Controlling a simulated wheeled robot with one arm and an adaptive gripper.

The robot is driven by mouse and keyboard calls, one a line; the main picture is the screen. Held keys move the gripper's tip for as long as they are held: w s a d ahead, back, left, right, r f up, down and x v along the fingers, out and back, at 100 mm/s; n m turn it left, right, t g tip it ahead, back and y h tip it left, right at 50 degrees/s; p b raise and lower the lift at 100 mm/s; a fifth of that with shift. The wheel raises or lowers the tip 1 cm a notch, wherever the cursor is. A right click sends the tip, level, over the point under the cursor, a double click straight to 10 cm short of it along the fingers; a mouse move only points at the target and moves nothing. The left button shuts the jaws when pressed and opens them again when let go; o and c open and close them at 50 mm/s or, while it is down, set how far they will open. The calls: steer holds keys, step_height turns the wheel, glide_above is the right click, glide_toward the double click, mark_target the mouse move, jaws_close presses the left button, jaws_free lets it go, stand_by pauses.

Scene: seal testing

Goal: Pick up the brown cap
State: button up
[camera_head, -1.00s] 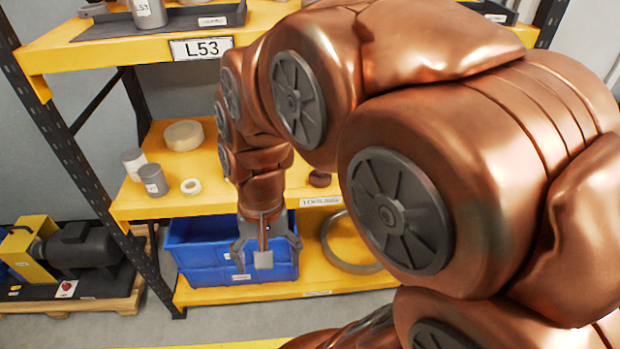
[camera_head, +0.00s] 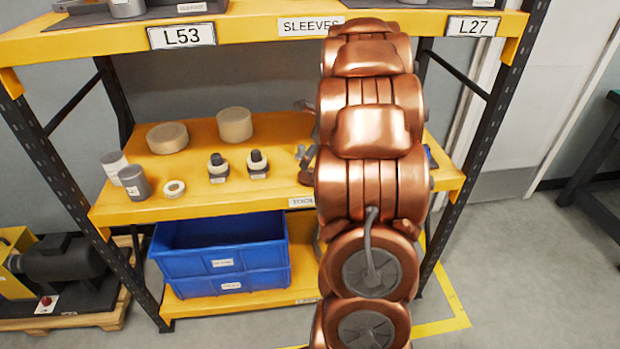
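A dark reddish-brown round piece (camera_head: 307,174), which looks like the brown cap, lies on the middle yellow shelf (camera_head: 250,190). My copper-coloured arm hides its right part, so its full shape cannot be told. My arm stands in front of the shelf rack, and my gripper is hidden behind it. Small grey parts show at the arm's left edge near the brown piece; I cannot tell whether they belong to my gripper or lie on the shelf.
Two black fittings with pale collars (camera_head: 238,165), a white ring (camera_head: 174,188), two small cylinders (camera_head: 132,181) and two beige discs (camera_head: 234,124) stand left on the middle shelf. Blue bins (camera_head: 222,263) sit below. The upper shelf (camera_head: 250,32) overhangs. Rack posts (camera_head: 490,130) flank it.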

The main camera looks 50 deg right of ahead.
mark_target(310, 169)
steer(key=shift+d+f+m, duration=0.25)
steer(key=shift+d+m, duration=0.15)
steer(key=shift+d, duration=0.25)
steer(key=shift+d+f, duration=0.2)
steer(key=shift+f, duration=0.05)
steer(key=shift+p+x, duration=0.4)
steer(key=shift+x, duration=3.3)
steer(key=shift+w+d+r, duration=0.1)
steer(key=shift+w, duration=0.05)
